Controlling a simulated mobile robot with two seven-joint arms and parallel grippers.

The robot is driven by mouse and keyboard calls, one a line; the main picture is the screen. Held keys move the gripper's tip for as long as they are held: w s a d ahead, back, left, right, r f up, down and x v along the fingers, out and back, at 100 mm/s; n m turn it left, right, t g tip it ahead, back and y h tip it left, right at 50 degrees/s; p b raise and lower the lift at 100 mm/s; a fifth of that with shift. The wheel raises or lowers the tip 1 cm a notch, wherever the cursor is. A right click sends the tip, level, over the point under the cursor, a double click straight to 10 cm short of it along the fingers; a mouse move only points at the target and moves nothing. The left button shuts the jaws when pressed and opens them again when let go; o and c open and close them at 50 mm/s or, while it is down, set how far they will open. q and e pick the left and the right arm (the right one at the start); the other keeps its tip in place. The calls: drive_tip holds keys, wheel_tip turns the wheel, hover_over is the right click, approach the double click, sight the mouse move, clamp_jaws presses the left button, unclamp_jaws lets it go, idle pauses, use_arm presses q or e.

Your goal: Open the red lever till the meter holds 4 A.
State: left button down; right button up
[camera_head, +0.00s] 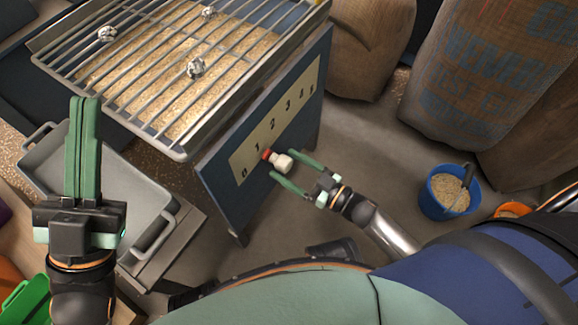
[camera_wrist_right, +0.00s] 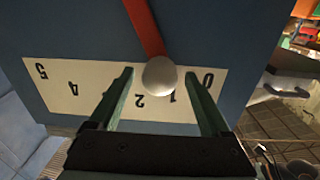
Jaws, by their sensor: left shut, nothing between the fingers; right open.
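The red lever (camera_head: 267,154) with its white knob (camera_head: 284,163) stands out from the blue panel with a 0 to 5 scale (camera_head: 278,118). In the right wrist view, the lever (camera_wrist_right: 145,27) comes down from the top edge and its knob (camera_wrist_right: 159,75) is over the scale near 1. My right gripper (camera_head: 287,166) is open, with its fingertips either side of the knob; contact cannot be told. My left gripper (camera_head: 85,99) is shut and empty, left of the panel, pointing up. No meter dial or needle is visible.
A barred grate (camera_head: 180,152) with several crumpled pale lumps covers a grain bin. A grey tray (camera_head: 65,165) lies below it at left. Sacks (camera_head: 490,80) stand at right, with a blue bucket (camera_head: 436,205) of grain before them. Floor between panel and bucket is clear.

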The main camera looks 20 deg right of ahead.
drive_tip(key=shift+w+a, duration=0.1)
drive_tip(key=shift+w, duration=0.05)
drive_tip(key=shift+c, duration=0.3)
clamp_jaws()
idle(0.3)
idle(0.3)
